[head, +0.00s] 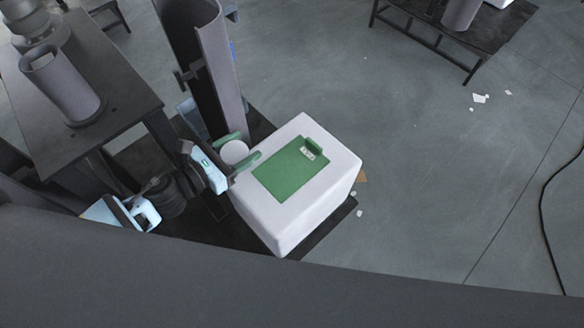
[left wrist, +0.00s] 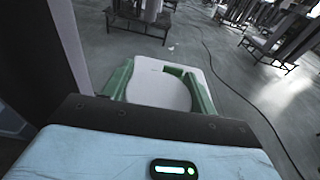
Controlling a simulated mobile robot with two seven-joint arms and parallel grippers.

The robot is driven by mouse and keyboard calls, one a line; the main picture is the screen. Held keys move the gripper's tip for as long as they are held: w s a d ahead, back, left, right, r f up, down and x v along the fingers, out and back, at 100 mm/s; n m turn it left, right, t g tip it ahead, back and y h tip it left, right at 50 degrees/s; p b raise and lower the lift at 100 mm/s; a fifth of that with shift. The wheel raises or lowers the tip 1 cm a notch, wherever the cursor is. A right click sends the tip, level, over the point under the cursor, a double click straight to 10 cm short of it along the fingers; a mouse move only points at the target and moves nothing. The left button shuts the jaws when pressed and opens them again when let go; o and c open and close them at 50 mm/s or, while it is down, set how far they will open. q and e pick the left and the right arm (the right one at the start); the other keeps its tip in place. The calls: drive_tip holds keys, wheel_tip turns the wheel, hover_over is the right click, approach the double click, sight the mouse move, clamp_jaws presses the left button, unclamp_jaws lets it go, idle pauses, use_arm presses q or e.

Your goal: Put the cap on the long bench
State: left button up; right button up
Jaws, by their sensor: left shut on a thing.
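The cap (head: 234,152) is a round white disc, held beside the left edge of a white block. My left gripper (head: 241,152) has its green fingers on either side of the cap and is shut on it. In the left wrist view the cap (left wrist: 158,92) shows between the two green fingers (left wrist: 160,88). A dark bench (head: 490,38) stands at the top right with a grey cylinder on it; a dark table (head: 125,88) stands at the left. I cannot tell for sure which is the long bench. My right gripper is not in view.
The white block (head: 262,222) has a green panel (head: 292,170) on top and stands close right of my left gripper. A tall open grey column (head: 228,80) rises just behind it. Floor to the right is mostly clear, with paper scraps (head: 480,98) and a black cable (head: 543,205).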

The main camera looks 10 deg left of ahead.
use_arm(q)
drive_tip(key=shift+w+f, duration=0.1)
drive_tip(key=shift+w, duration=0.05)
drive_tip(key=b, duration=0.2)
hover_over(248, 175)
wheel_tip(248, 175, down, 6)
drive_tip(key=shift+d+r, duration=0.1)
drive_tip(key=shift+r, duration=0.1)
drive_tip(key=shift+f, duration=0.35)
wheel_tip(248, 175, down, 3)
drive_tip(key=shift+b, duration=0.35)
drive_tip(key=shift+f, duration=0.3)
drive_tip(key=shift+f, duration=0.1)
